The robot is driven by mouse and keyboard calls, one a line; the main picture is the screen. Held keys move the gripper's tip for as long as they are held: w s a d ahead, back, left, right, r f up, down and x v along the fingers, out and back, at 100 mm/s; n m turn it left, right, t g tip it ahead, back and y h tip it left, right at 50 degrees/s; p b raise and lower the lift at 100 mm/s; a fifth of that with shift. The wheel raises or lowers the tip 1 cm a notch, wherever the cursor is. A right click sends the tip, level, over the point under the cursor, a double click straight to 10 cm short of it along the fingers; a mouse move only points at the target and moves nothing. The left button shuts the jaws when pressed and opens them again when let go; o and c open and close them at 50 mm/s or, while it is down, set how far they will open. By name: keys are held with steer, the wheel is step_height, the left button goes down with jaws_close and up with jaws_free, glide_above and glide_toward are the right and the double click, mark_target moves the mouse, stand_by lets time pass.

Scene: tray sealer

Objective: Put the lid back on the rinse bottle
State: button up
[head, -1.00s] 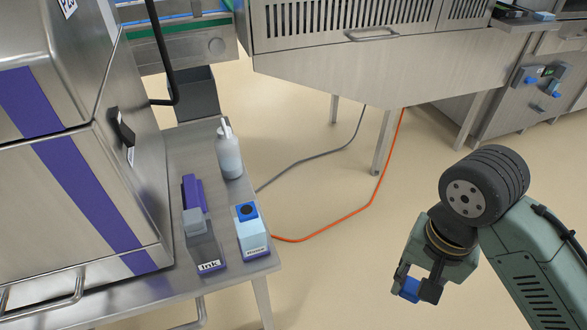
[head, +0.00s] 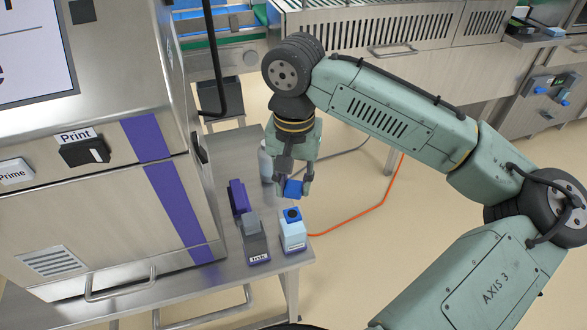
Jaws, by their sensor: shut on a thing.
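The rinse bottle (head: 293,236) is a light blue, square bottle with a white label. It stands upright at the right edge of the steel shelf, and its blue top shows a dark round opening. My gripper (head: 293,188) is shut on the blue lid (head: 292,190). It holds the lid above the rinse bottle, apart from it, slightly behind its opening in the picture.
The grey ink bottle (head: 255,241) stands just left of the rinse bottle. A purple block (head: 238,198) is behind it. A white squeeze bottle (head: 265,164) is partly hidden by my gripper. The printer cabinet (head: 120,215) fills the left side. Open floor lies right of the shelf.

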steer(key=b, duration=0.5)
glide_above(293, 213)
steer(key=shift+f, duration=3.2)
steer(key=shift+p, duration=0.3)
steer(key=shift+f+p, duration=0.15)
steer(key=shift+p, duration=0.25)
steer(key=o, duration=0.8)
steer(key=shift+o, duration=0.4)
